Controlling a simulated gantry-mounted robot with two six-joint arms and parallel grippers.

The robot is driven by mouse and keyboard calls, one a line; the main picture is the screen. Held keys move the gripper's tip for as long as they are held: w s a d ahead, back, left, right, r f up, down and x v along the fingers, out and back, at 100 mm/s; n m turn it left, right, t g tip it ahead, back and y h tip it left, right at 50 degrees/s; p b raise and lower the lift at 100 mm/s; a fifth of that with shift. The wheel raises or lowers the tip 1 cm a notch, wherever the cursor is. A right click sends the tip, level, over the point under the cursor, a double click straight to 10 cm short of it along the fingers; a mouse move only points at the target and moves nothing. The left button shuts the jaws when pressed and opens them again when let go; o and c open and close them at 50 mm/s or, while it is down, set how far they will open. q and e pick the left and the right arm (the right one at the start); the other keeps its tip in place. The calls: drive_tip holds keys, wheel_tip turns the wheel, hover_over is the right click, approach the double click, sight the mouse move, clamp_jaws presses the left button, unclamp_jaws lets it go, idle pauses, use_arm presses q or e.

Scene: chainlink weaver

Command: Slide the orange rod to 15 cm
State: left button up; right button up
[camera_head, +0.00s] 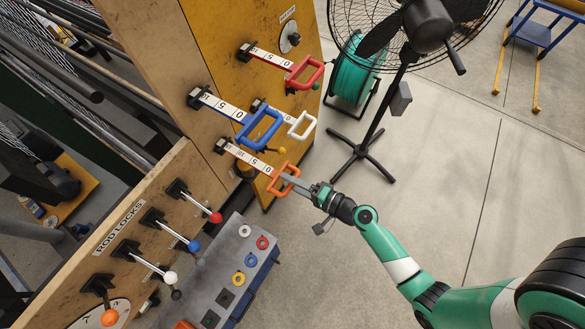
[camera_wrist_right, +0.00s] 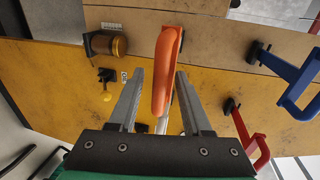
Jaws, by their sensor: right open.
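The orange rod's loop handle (camera_head: 276,190) sticks out at the lower end of the yellow panel. Its white marked scale strip (camera_head: 248,158) runs back to a black mount; its digits are too small to read surely. My right gripper (camera_head: 286,179) is at the handle. In the right wrist view the orange handle (camera_wrist_right: 167,70) stands between the two separated fingers, with a visible gap on the left side; contact on the right cannot be told. The rod lock panel has an orange-knobbed lever (camera_head: 109,317) at its near end. My left gripper is not in view.
Blue (camera_head: 262,128), white (camera_head: 302,125) and red (camera_head: 305,73) rod handles stick out above the orange one. A grey box with coloured rings (camera_head: 225,262) stands below. A fan (camera_head: 370,148) and green reel (camera_head: 352,75) stand behind.

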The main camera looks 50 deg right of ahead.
drive_tip(key=p+v, duration=0.4)
drive_tip(key=v, duration=0.7)
drive_tip(key=shift+s+p, duration=0.3)
drive_tip(key=shift+p, duration=0.05)
drive_tip(key=shift+r, duration=0.1)
